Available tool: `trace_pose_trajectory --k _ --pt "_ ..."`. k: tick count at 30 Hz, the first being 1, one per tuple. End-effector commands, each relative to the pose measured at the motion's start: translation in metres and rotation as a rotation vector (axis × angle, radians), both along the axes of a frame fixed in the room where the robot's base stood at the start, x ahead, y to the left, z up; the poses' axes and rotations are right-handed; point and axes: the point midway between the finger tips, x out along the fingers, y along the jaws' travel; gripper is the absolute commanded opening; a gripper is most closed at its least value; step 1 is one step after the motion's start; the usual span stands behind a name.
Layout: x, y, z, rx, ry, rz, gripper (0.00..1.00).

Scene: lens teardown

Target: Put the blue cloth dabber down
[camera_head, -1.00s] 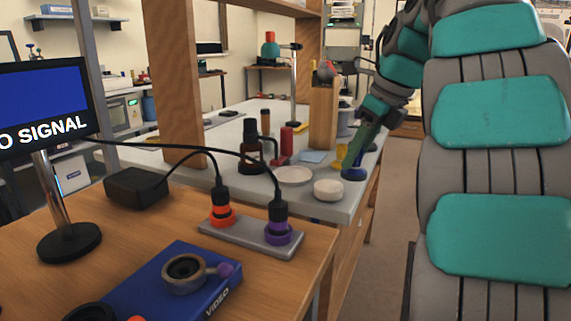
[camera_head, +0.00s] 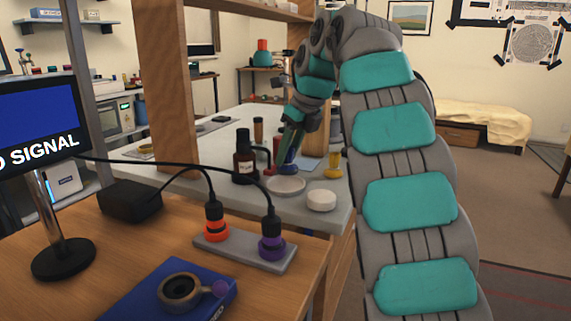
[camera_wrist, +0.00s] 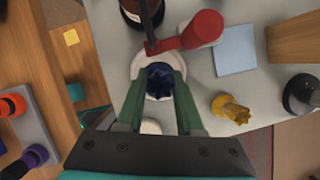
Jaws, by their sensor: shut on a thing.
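My gripper (camera_wrist: 160,88) is shut on the blue cloth dabber (camera_wrist: 160,76), which sits between the green fingertips. In the wrist view the dabber overlaps the shallow white dish (camera_wrist: 140,63), whose rim shows around it. In the head view the dabber (camera_head: 288,168) is just above or at the far side of the white dish (camera_head: 286,187). I cannot tell whether it touches the dish.
A yellow dabber (camera_wrist: 232,108) and a white round pot (camera_head: 321,200) stand close by. A red-handled tool (camera_wrist: 200,30) and an amber bottle (camera_head: 244,160) are beside the dish. A light blue square (camera_wrist: 235,49) lies flat. Black cables cross the nearer wooden desk (camera_head: 90,225).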

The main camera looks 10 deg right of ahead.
Motion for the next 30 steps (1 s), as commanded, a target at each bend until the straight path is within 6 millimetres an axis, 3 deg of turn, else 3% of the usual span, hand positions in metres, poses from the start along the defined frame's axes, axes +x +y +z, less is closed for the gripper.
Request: trace_pose_trajectory --k 8,18,30 --pt "0.006 0.005 -0.007 0.001 0.000 0.000 0.00" --pt "0.005 0.006 -0.034 0.002 0.004 0.002 0.00" --pt "0.006 0.004 -0.038 0.000 0.000 0.001 0.00"
